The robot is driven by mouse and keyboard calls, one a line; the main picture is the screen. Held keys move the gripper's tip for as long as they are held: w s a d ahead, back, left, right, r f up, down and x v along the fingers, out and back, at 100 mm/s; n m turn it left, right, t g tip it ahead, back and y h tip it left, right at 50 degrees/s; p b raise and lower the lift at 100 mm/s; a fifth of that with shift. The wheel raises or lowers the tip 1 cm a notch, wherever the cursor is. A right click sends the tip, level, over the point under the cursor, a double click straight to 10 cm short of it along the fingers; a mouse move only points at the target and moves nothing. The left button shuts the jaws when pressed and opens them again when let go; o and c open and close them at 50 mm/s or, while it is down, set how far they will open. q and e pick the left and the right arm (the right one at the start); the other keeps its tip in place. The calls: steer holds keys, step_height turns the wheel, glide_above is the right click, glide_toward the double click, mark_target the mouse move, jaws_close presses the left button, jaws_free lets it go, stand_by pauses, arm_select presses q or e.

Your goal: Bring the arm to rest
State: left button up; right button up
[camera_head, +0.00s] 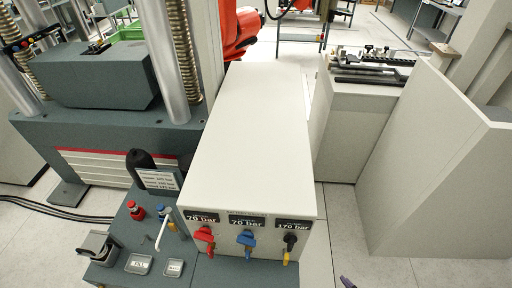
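Neither of my arms shows clearly in the head view. A small dark purple piece (347,283) pokes in at the bottom edge, right of centre. It may be a tip of my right gripper, but too little shows to tell, or to see whether it holds anything. My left gripper is out of view.
A white cabinet (262,130) with red, blue and black-yellow valves stands in the centre. Left are a testing machine (100,80) with tall columns and a control panel (150,240). A white partition (430,170) stands right. An orange robot (238,30) is behind. Floor lies open at lower right.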

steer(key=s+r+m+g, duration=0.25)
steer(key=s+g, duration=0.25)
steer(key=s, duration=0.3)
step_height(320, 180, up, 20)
steer(key=p, duration=2.1)
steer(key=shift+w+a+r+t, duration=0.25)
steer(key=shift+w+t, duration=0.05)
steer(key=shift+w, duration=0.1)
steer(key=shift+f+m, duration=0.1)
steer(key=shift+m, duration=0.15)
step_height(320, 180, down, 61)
steer(key=b, duration=6.1)
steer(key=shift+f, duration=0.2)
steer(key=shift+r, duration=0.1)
